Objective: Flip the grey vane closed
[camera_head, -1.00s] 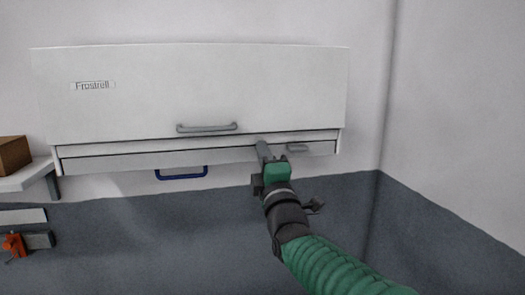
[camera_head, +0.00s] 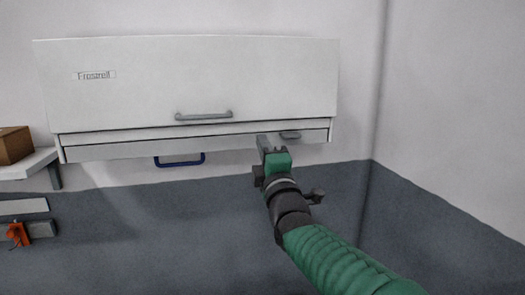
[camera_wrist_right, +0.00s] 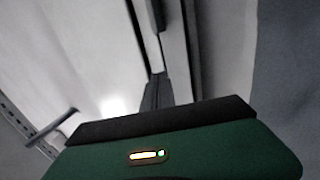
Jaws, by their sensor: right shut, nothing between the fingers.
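The white wall unit (camera_head: 285,80) marked Frostrell has a long pale grey strip (camera_head: 130,151) along its lower edge, which seems to be the vane. A small grey tab (camera_head: 290,135) sits near the strip's right end; a dark grey bar in the right wrist view (camera_wrist_right: 154,14) seems to be this tab. My right gripper (camera_head: 263,142) is shut and empty, its fingertips in front of the strip just left of the tab. Its fingers show in the wrist view (camera_wrist_right: 157,92). Contact with the strip cannot be told. My left gripper is out of view.
A grey handle (camera_head: 204,116) is on the front panel, and a blue handle (camera_head: 180,160) hangs below the unit. A shelf (camera_head: 30,164) with a brown box (camera_head: 14,145) stands at the left, above an orange object (camera_head: 17,234). Open room lies below the unit.

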